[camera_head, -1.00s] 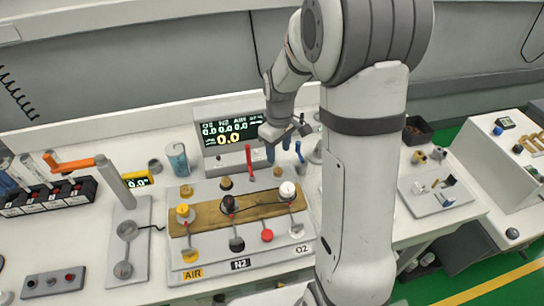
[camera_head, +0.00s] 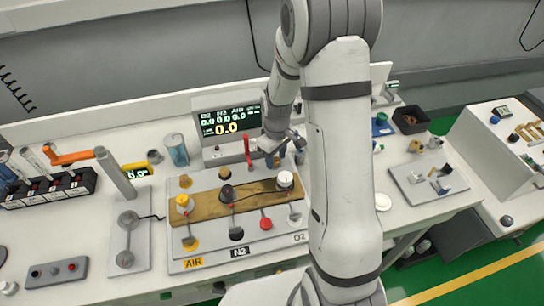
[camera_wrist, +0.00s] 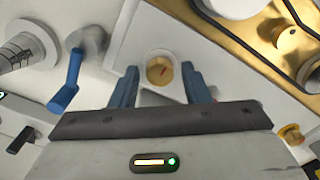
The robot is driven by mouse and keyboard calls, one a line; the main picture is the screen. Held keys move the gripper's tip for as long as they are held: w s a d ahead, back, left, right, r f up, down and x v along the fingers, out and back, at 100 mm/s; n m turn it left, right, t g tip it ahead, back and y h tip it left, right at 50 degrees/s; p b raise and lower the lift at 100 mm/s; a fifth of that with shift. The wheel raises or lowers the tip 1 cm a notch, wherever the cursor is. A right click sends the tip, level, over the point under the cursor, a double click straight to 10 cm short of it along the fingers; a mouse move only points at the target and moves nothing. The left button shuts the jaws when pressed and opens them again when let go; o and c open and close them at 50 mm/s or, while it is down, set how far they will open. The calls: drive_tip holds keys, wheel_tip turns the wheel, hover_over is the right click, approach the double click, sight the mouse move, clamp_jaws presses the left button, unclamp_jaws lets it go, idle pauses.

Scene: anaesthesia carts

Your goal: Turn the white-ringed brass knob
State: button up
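The brass knob (camera_wrist: 157,72) shows in the wrist view, with a white surround and a short red mark on its face. My gripper (camera_wrist: 163,80) has its two blue fingers apart, one on each side of the knob. The fingers stand clear of it in the picture; I cannot tell how far above it they are or whether they touch. In the head view my gripper (camera_head: 284,152) is over the back right of the panel, and the knob there is mostly hidden by it.
A blue lever (camera_wrist: 70,82) and a grey ribbed cylinder (camera_wrist: 28,48) are left of the fingers. A brass plate (camera_wrist: 262,36) with a large white knob (camera_head: 285,180) is to the right. The display (camera_head: 228,120) stands close behind, with a red lever (camera_head: 247,150) near it.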

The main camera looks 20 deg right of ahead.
drive_tip(key=c, duration=0.7)
drive_tip(key=shift+o, duration=0.5)
drive_tip(key=shift+a, duration=0.5)
drive_tip(key=shift+w+d, duration=0.1)
drive_tip(key=shift+d, duration=0.2)
drive_tip(key=shift+c, duration=1)
drive_tip(key=shift+d, duration=0.1)
drive_tip(key=shift+s+d+f, duration=0.1)
drive_tip(key=shift+s, duration=0.1)
drive_tip(key=o, duration=0.8)
drive_tip(key=shift+o, duration=1)
